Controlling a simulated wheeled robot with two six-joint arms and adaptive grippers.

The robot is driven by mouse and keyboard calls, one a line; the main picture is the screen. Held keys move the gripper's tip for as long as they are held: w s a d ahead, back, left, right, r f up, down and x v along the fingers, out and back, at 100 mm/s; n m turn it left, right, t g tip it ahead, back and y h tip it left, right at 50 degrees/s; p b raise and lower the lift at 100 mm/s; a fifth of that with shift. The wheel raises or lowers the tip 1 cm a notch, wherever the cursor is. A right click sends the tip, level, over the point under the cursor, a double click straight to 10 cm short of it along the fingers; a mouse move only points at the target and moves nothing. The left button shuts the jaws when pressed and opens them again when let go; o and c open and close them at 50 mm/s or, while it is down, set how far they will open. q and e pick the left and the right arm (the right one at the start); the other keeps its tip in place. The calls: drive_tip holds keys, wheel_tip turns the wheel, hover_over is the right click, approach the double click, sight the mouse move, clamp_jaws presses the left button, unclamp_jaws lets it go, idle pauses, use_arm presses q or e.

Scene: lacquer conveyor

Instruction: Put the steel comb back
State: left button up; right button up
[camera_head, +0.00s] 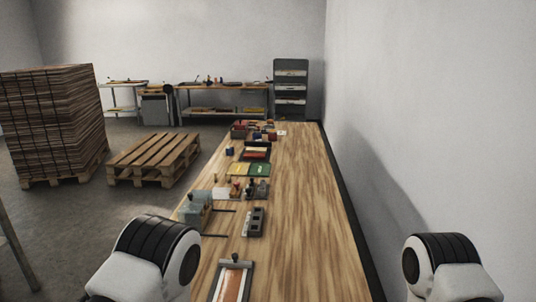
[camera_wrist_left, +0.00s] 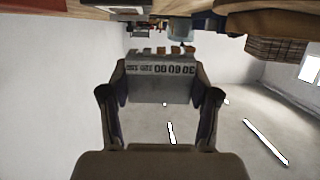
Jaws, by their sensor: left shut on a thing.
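The steel comb (camera_wrist_left: 160,82) is a grey plate with a row of numbers and a notched edge, seen upside down in the left wrist view. My left gripper (camera_wrist_left: 162,74) is shut on it, one finger on each side. The comb is in the air, with the pale floor behind it. In the head view the comb and both grippers do not show. On the bench, a dark slotted block (camera_head: 255,221) stands right of a grey-green box (camera_head: 195,212). I cannot tell whether either is the comb's place.
The long wooden bench (camera_head: 300,205) carries a coated panel (camera_head: 232,281) near me and green and yellow pads (camera_head: 259,169) farther off. Its right half is clear beside the wall. An empty pallet (camera_head: 153,156) and a tall board stack (camera_head: 52,122) stand on the left.

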use_arm(q)
drive_tip(key=shift+h, duration=0.3)
drive_tip(key=d+m+h, duration=0.1)
drive_tip(key=s+d+m+h, duration=0.1)
drive_tip(key=d+f+m+h, duration=0.1)
drive_tip(key=h, duration=0.1)
drive_tip(key=shift+s+f+m+g, duration=0.1)
drive_tip(key=shift+s+m+g, duration=0.2)
drive_tip(key=shift+s+g, duration=0.1)
drive_tip(key=shift+s+a+r+m+g+h+p, duration=0.15)
drive_tip(key=shift+s+a+m+h+p, duration=0.1)
drive_tip(key=shift+s+a+m+h, duration=0.2)
drive_tip(key=shift+s+a+r+m+g+h+p, duration=0.15)
drive_tip(key=shift+s+a+m+h+p, duration=0.15)
drive_tip(key=shift+s+a+h, duration=0.2)
drive_tip(key=s+a+r+n+y+p, duration=0.1)
drive_tip(key=s+a, duration=0.3)
drive_tip(key=a, duration=0.4)
drive_tip(key=s+a+r+n+t+y+p, duration=0.1)
drive_tip(key=s+a+r+n+y+p, duration=0.1)
drive_tip(key=a, duration=0.6)
drive_tip(key=s+r+n+y, duration=0.1)
drive_tip(key=s+y, duration=0.1)
drive_tip(key=shift+s+a, duration=0.15)
drive_tip(key=shift+s, duration=0.2)
drive_tip(key=shift+w, duration=0.1)
